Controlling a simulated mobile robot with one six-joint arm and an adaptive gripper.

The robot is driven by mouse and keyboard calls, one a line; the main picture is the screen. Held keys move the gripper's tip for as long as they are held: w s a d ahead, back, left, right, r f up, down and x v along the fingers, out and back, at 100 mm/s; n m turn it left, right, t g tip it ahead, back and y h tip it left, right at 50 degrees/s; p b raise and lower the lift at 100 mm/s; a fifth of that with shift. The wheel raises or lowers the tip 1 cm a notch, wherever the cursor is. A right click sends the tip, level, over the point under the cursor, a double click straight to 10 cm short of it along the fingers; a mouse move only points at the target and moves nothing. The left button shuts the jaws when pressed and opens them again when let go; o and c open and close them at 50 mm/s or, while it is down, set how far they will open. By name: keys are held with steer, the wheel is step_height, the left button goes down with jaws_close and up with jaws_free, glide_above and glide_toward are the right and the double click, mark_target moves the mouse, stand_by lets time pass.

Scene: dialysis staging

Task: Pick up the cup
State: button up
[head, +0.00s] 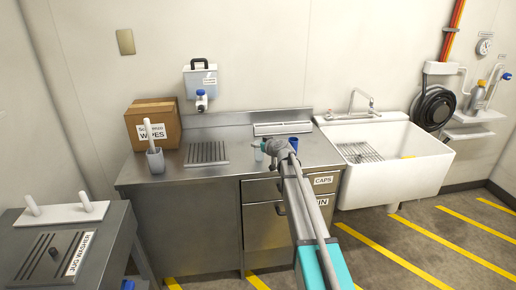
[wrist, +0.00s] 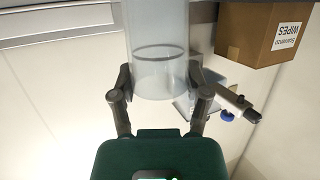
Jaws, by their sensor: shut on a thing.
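A clear, translucent cup (wrist: 160,65) with a dark ring around it fills the upper middle of the wrist view. My gripper (wrist: 160,88) is shut on it, with one finger against each side. In the head view my gripper (head: 270,150) is over the steel counter, and a small pale, translucent piece that looks like the cup (head: 258,153) shows at its left. My arm hides part of this area. I cannot tell whether the cup touches the counter.
A cardboard wipes box (head: 153,124), a grey holder (head: 155,161) and a slotted drain (head: 206,153) lie left on the counter (head: 215,172). A white sink (head: 385,155) is at the right.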

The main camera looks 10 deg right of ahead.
steer(key=shift+r, duration=0.1)
steer(key=shift+r+p, duration=0.95)
steer(key=shift+p, duration=0.1)
steer(key=s+d+r+p, duration=0.3)
steer(key=s+r+p, duration=0.7)
steer(key=s, duration=0.3)
steer(key=shift+s+d+r+p, duration=0.25)
steer(key=shift+s+r+p, duration=0.05)
steer(key=shift+r+p, duration=0.15)
